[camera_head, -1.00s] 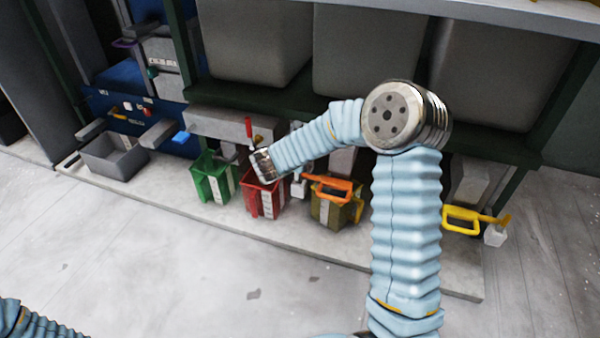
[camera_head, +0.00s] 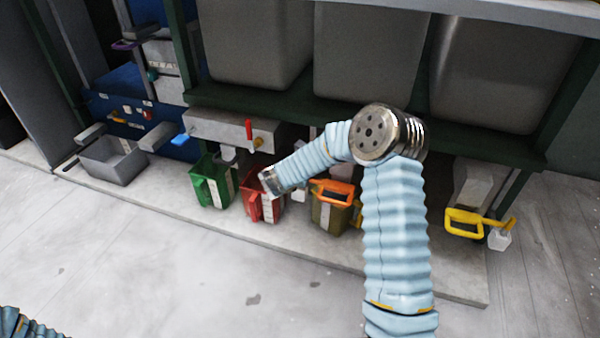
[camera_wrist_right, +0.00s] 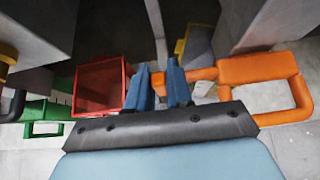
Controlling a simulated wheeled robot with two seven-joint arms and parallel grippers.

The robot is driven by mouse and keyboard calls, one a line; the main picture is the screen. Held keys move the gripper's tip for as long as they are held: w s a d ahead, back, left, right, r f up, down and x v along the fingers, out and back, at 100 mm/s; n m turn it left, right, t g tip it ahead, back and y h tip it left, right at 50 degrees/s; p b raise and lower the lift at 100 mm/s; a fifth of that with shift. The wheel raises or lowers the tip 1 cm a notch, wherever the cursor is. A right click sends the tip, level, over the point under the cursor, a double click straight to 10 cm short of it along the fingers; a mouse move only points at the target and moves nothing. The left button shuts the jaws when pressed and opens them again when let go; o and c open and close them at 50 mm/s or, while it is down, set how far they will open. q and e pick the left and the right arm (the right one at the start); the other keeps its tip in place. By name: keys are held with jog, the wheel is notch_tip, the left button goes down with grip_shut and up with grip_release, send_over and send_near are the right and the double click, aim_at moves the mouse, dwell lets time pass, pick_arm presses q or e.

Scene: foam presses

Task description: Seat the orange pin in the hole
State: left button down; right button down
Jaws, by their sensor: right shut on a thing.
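The orange pin (camera_wrist_right: 265,85) shows in the right wrist view as a looped handle at the right, with a shaft running left to my right gripper (camera_wrist_right: 160,78). The two blue fingers are shut on the shaft. In the head view the orange pin (camera_head: 335,190) is in front of the olive bin's top, just right of my right arm's end. My right gripper is hidden there behind the arm. I cannot make out the hole in either view. My left gripper is out of view; only part of that arm shows at the lower left.
A red bin (camera_head: 250,203) and a green bin (camera_head: 208,188) stand left of the olive bin (camera_head: 330,218). A yellow handle (camera_head: 465,222) sticks out at the right. A grey open box (camera_head: 113,165) lies at the left. Large grey tubs hang above. The front floor is clear.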

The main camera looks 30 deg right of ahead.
jog(key=shift+f, duration=0.2)
jog(key=c, duration=1)
grip_release()
jog(key=shift+r, duration=0.1)
